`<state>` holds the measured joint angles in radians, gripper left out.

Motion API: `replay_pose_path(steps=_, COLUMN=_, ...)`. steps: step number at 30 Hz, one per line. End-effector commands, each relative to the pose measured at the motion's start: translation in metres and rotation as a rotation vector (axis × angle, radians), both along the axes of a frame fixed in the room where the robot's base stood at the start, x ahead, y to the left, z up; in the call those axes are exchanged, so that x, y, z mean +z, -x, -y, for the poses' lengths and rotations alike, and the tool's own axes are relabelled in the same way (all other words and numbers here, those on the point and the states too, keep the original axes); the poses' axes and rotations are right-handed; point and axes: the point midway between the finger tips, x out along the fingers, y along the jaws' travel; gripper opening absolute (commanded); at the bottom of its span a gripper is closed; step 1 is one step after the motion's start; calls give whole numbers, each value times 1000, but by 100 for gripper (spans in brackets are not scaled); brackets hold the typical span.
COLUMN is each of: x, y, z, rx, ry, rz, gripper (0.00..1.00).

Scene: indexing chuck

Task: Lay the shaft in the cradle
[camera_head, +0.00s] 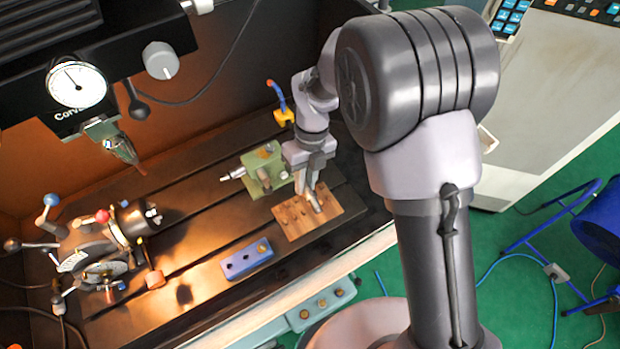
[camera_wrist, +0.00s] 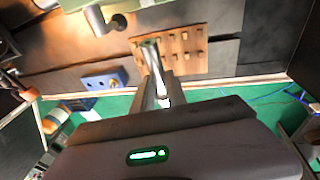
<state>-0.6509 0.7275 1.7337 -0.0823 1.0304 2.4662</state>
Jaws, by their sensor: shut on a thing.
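I cannot tell whether the shaft touches the block.
A green tailstock (camera_head: 268,170) stands close behind the block. A blue block with holes (camera_head: 246,259) lies to the front left. The indexing chuck (camera_head: 135,218) is at the left, under a dial gauge (camera_head: 77,85). Slotted table between them is mostly clear.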

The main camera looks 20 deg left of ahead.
Motion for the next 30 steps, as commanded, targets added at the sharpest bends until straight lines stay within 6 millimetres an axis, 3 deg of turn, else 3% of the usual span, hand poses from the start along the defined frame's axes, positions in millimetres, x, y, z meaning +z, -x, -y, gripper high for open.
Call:
replay_pose_path(steps=8, x=-7, y=0, z=0, rx=-1, ry=-2, rz=-1, gripper=0)
replay_pose_path(steps=21, x=-56, y=0, z=1, rx=-1, ry=-2, rz=-2, gripper=0)
replay_pose_path(steps=30, x=-58, y=0, z=0, rx=-2, ry=-2, rz=-2, gripper=0)
